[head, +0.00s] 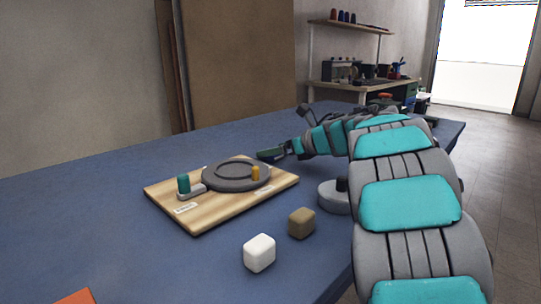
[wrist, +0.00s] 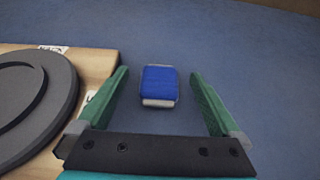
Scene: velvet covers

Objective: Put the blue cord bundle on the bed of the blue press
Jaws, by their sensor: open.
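A blue block-like bundle with a pale edge (wrist: 159,80) lies on the blue tabletop in the wrist view, probably the blue cord bundle. My gripper (wrist: 160,73) is open, its two green fingers apart on either side of the bundle, with gaps on both sides. In the head view my gripper (head: 271,154) is low over the table behind the wooden board, and I cannot make out the bundle there. The wooden board (head: 210,212) carries a round grey plate (head: 215,184), a teal peg and a yellow peg. I cannot tell which thing is the blue press.
A white block (head: 259,253) and a brown block (head: 301,222) lie in front of the board. A round grey object with a dark knob (head: 333,197) stands beside my arm. An orange piece (head: 76,297) shows at the bottom edge. The table's left side is clear.

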